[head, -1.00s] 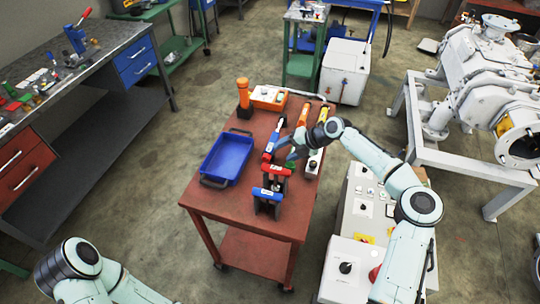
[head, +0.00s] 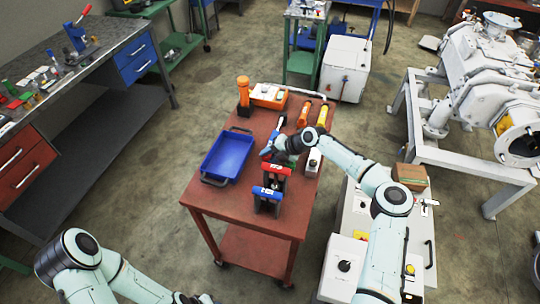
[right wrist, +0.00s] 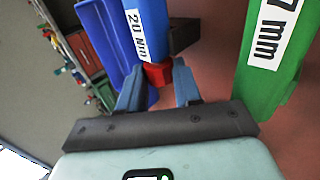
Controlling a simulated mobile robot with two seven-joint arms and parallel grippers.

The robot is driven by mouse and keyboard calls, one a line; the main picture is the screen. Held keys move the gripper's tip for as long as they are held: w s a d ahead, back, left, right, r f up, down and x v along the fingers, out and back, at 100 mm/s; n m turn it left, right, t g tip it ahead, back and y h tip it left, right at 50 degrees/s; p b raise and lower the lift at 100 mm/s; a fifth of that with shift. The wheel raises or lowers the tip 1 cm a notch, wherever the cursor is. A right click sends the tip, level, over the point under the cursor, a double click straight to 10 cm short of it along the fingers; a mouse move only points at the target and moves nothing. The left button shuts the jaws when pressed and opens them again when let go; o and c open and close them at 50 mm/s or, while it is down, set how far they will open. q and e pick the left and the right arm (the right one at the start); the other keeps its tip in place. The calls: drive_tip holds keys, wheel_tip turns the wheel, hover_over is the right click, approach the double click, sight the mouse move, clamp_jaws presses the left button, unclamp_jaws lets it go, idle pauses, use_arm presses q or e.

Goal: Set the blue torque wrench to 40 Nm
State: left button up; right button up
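The blue torque wrench (right wrist: 146,28) fills the upper middle of the right wrist view; its label reads 20 Nm. A red end piece (right wrist: 157,74) sits at its near end. My right gripper (right wrist: 158,80) has its two fingers apart, one on each side of this red piece, with no clear contact visible. In the head view the wrench's blue part (head: 267,151) lies on the red table, partly hidden by my right gripper (head: 271,156). My left gripper (head: 195,299) is only partly in view at the bottom edge, so its fingers cannot be made out.
A green tool (right wrist: 276,55) marked 7 mm stands close right of my right gripper. A blue tray (head: 228,155) lies left on the red table (head: 222,200). Red (head: 277,170) and blue (head: 267,192) topped devices stand in front. Orange (head: 305,113) and yellow (head: 322,116) tools lie behind.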

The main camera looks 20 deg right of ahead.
drive_tip(key=shift+c, duration=0.4)
drive_tip(key=shift+r, duration=0.1)
drive_tip(key=shift+w+h, duration=0.1)
drive_tip(key=shift+h, duration=0.2)
drive_tip(key=shift+w+a+r+g+h, duration=0.1)
drive_tip(key=shift+a+r+g+h, duration=0.05)
drive_tip(key=shift+g+h, duration=0.35)
drive_tip(key=shift+w+a+r+g+h, duration=0.1)
drive_tip(key=shift+g+h, duration=0.3)
drive_tip(key=shift+h, duration=0.2)
drive_tip(key=shift+a+g+h, duration=0.25)
drive_tip(key=shift+g+h, duration=0.75)
drive_tip(key=shift+h, duration=0.4)
drive_tip(key=o, duration=1)
drive_tip(key=shift+o, duration=0.2)
